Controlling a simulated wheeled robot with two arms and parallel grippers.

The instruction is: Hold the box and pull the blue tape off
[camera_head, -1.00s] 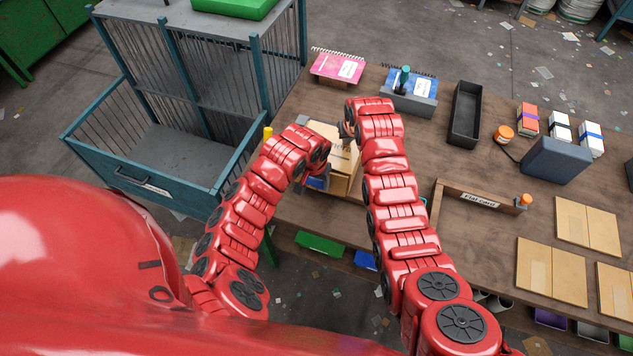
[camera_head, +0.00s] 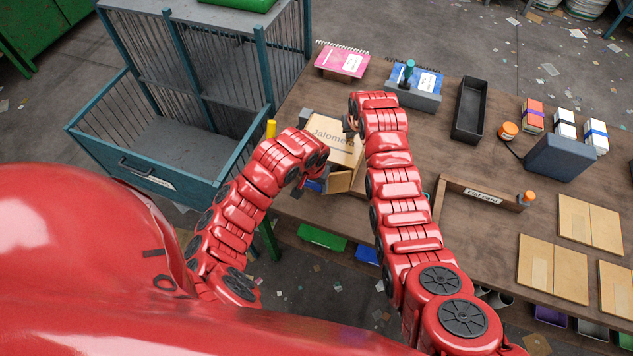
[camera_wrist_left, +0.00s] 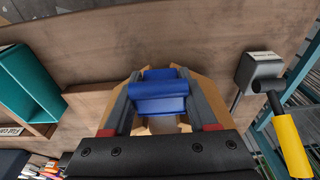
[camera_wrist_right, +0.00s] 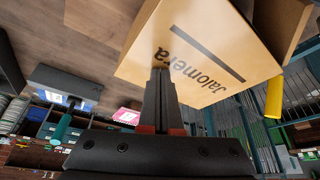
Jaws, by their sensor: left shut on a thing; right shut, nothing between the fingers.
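The cardboard box (camera_head: 337,140), printed "Jalomera", sits at the table's left edge, partly behind my arms. It shows large and tilted in the right wrist view (camera_wrist_right: 205,50). A front flap (camera_head: 340,182) stands out from it. The blue tape (camera_wrist_left: 158,97) is between the fingers of my left gripper (camera_wrist_left: 160,82), which is shut on it at the box's front side. Cardboard shows on both sides of these fingers. I cannot tell whether the tape still touches the box. My right gripper (camera_wrist_right: 162,75) is shut and empty, its fingertips at the box's printed face; contact is unclear.
A blue wire cage (camera_head: 150,180) stands left of the table, beside a yellow-capped post (camera_head: 271,129). A black tray (camera_head: 469,110), blue notebook stand (camera_head: 413,95) and pink notebook (camera_head: 342,60) lie behind. A wooden "Flat card" guide (camera_head: 480,194) and flat cartons (camera_head: 552,268) are at right.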

